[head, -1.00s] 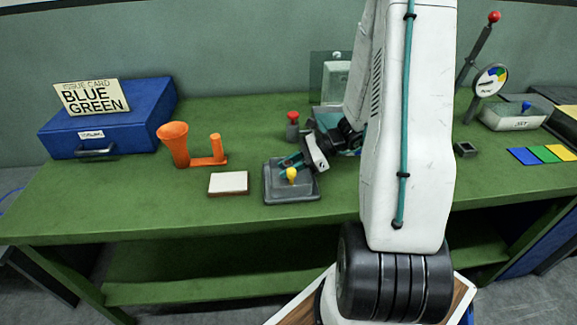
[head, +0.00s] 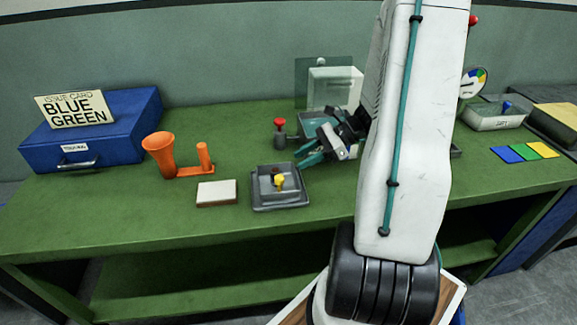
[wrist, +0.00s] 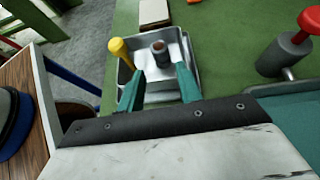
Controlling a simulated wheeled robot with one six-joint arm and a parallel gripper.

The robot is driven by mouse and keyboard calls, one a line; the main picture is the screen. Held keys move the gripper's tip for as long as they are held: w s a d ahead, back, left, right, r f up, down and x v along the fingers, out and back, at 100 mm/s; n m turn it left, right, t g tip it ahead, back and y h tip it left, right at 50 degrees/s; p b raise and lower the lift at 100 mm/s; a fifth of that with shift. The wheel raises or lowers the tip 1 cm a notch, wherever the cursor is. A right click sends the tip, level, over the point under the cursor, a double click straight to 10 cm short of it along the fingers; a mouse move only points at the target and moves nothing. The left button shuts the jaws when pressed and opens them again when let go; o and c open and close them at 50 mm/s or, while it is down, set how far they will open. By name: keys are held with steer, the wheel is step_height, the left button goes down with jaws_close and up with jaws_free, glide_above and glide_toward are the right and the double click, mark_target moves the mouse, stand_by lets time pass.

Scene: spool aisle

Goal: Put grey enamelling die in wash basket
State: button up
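A grey square double-walled tray (head: 291,201), which looks like the wash basket, stands on the green bench; it also shows in the wrist view (wrist: 194,72). In it are a small grey cylinder with a brownish top (wrist: 160,60), likely the grey enamelling die, and a yellow-knobbed piece (head: 279,182), leaning in the wrist view (wrist: 121,50). My gripper (head: 300,153) is above the bench, behind and right of the tray. Its teal fingers (wrist: 159,92) are apart with nothing between them.
A red-knobbed grey cylinder (head: 280,134) stands behind the tray. A teal-filled basin (head: 310,122) is partly hidden by my gripper. Left are a white block (head: 216,193), an orange funnel stand (head: 160,155) and a blue box (head: 92,130). The bench front is clear.

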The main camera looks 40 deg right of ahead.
steer(key=s+a+r+n+g+h, duration=0.2)
steer(key=a+r+n+g, duration=0.1)
steer(key=a+r+n, duration=0.4)
steer(key=s+a+r+n+g+h, duration=0.2)
steer(key=s+a+r+n+g, duration=0.15)
steer(key=a+r+n, duration=0.35)
steer(key=s+a+r+n+t+h, duration=0.1)
steer(key=s+a+r+n+h, duration=0.3)
steer(key=s+n, duration=0.5)
steer(key=a+n+h, duration=0.1)
steer(key=a+h, duration=0.1)
steer(key=a, duration=0.1)
steer(key=shift+s+a+r, duration=0.3)
steer(key=shift+s, duration=0.05)
